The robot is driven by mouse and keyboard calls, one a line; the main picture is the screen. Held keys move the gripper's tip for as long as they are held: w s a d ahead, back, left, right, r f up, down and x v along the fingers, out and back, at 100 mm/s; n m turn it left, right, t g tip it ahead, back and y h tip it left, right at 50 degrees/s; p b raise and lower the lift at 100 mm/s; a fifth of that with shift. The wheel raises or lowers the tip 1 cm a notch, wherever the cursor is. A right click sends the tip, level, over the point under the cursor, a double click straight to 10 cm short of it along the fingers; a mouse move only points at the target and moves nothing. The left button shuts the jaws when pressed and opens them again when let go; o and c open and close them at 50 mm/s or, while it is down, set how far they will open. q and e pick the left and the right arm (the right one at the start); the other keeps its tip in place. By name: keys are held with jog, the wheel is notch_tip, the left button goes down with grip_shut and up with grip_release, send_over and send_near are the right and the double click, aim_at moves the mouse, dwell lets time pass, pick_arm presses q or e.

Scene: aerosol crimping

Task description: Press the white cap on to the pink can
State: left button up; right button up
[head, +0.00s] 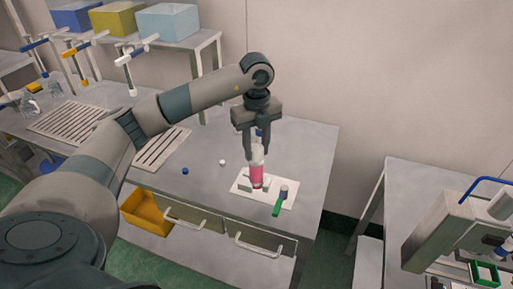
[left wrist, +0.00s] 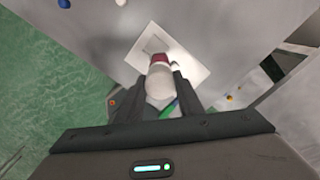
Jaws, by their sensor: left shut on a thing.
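The pink can (head: 257,175) has a pink lower body and a pale upper part, and stands about upright over the white plate (head: 243,190). My left gripper (head: 256,150) points down and is shut on its pale upper part. In the left wrist view the pale part (left wrist: 160,82) lies between the fingers, with the pink body (left wrist: 158,58) beyond it. I cannot tell whether the can's base touches the plate. A small white cap (head: 222,163) lies on the table left of the can; it also shows in the left wrist view (left wrist: 120,2). My right gripper is not in view.
A blue cap (head: 185,171) lies left of the white one. A green-handled piece (head: 277,207) is on the plate's right side. Slatted boards (head: 70,122) lie on the left of the table (head: 305,150). A second bench stands right.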

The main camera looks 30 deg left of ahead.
aim_at(256, 147)
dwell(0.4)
pick_arm(q)
jog(key=o, duration=1.1)
jog(key=shift+c, duration=0.2)
jog(key=o, duration=0.6)
jog(key=shift+r, duration=0.15)
jog(key=shift+r+p, duration=0.75)
jog(key=shift+r, duration=0.45)
jog(key=shift+r+p, duration=0.7)
jog(key=shift+r, duration=0.55)
jog(key=shift+r+p, duration=0.5)
jog(key=shift+r, duration=0.4)
